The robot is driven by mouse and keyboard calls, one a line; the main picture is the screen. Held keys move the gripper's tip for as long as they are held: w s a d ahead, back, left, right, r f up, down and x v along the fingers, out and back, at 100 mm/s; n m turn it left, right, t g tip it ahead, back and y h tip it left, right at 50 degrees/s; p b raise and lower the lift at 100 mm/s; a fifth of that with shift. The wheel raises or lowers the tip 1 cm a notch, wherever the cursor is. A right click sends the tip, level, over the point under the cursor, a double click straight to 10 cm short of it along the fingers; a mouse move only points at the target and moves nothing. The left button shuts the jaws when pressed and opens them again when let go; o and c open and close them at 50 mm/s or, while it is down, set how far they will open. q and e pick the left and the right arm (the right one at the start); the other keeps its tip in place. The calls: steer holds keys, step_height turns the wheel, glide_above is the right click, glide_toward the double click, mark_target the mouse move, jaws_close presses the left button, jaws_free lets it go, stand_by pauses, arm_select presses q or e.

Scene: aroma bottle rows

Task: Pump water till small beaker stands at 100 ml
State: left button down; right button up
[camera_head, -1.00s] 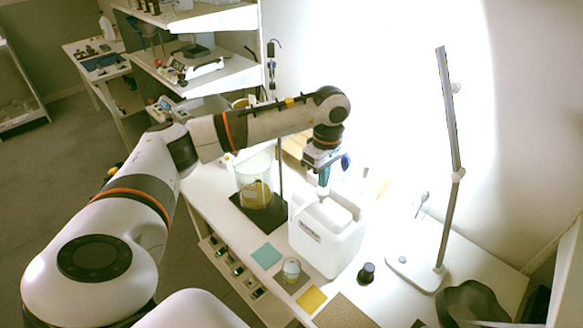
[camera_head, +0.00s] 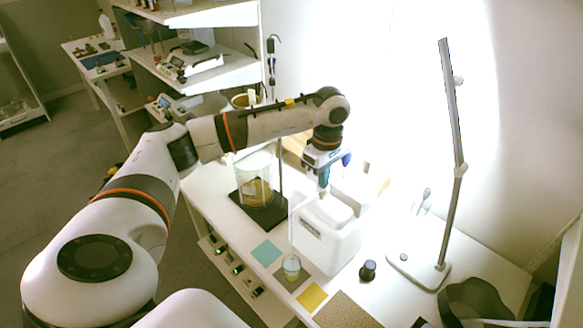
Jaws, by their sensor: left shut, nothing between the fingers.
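A white water container (camera_head: 330,238) stands on the bench. My left gripper (camera_head: 323,188) points down over the top of the container, with its fingers shut at about the container's pump top; I cannot tell if they touch it. A small clear beaker (camera_head: 291,267) stands in front of the container, left of its front corner. A thin pale spout or stream shows above the beaker, along the container's left side. The beaker's marks and water level are too small to read. My right gripper is not in view.
A large glass beaker (camera_head: 255,178) stands on a black plate at the back left. A teal square (camera_head: 266,253) and a yellow square (camera_head: 312,297) lie near the small beaker. A dark knob-like bottle (camera_head: 367,270) and a lamp stand (camera_head: 419,270) are to the right.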

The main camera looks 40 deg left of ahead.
arm_select(q)
steer(key=shift+f+b, duration=0.3)
steer(key=shift+f, duration=0.2)
steer(key=shift+s+r, duration=0.1)
steer(key=shift+r+p, duration=0.8)
steer(key=shift+r, duration=0.5)
steer(key=shift+r, duration=0.1)
step_height(320, 180, up, 6)
steer(key=p, duration=0.3)
